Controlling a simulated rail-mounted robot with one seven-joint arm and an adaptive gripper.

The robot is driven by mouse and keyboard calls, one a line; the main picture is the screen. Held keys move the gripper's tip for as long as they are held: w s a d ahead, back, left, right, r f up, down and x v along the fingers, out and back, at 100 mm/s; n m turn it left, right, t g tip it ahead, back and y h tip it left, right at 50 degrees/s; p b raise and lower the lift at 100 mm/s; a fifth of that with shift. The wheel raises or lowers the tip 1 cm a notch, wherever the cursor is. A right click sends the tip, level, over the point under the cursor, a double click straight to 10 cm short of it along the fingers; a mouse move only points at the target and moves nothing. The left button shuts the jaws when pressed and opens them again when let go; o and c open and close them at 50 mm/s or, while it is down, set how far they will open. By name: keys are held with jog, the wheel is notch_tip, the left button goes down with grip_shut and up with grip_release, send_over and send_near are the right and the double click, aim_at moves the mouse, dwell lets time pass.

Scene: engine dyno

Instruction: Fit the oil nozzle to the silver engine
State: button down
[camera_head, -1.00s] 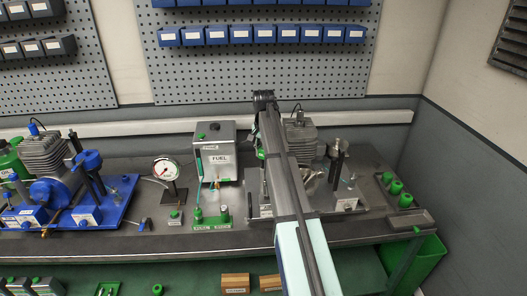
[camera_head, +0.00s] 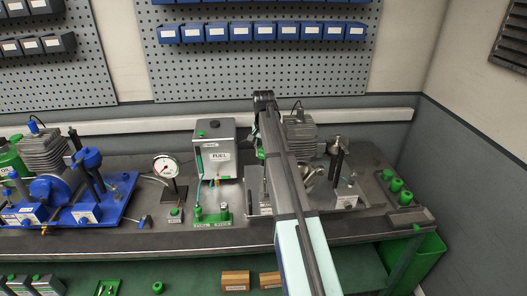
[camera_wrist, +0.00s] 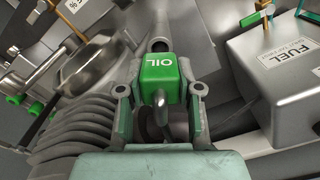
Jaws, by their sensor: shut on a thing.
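The oil nozzle shows in the wrist view as a green block marked OIL (camera_wrist: 160,75) with a grey curved tube at its near side. My gripper (camera_wrist: 162,95) is shut on the green block, one finger at each side. The silver engine (camera_head: 303,138) stands on the right part of the bench in the head view, partly behind my arm. Its grey cooling fins (camera_wrist: 75,140) show at the left of the wrist view, close beside my gripper. A dark round tube (camera_wrist: 160,35) lies beyond the block. My gripper is hidden behind the arm in the head view.
The silver fuel tank (camera_head: 215,153) stands left of the engine and at the right of the wrist view (camera_wrist: 285,75). A dial gauge (camera_head: 165,168) and the blue engine (camera_head: 50,165) are farther left. Several green caps (camera_head: 396,184) sit at the bench's right end.

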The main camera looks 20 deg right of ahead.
aim_at(263, 158)
jog(key=shift+f, duration=0.5)
jog(key=shift+f, duration=0.15)
dwell(0.3)
jog(key=shift+f+b, duration=0.45)
jog(key=shift+f, duration=0.55)
jog(key=shift+c, duration=1.1)
grip_release()
jog(key=shift+r+p, duration=1.9)
jog(key=shift+r, duration=1.55)
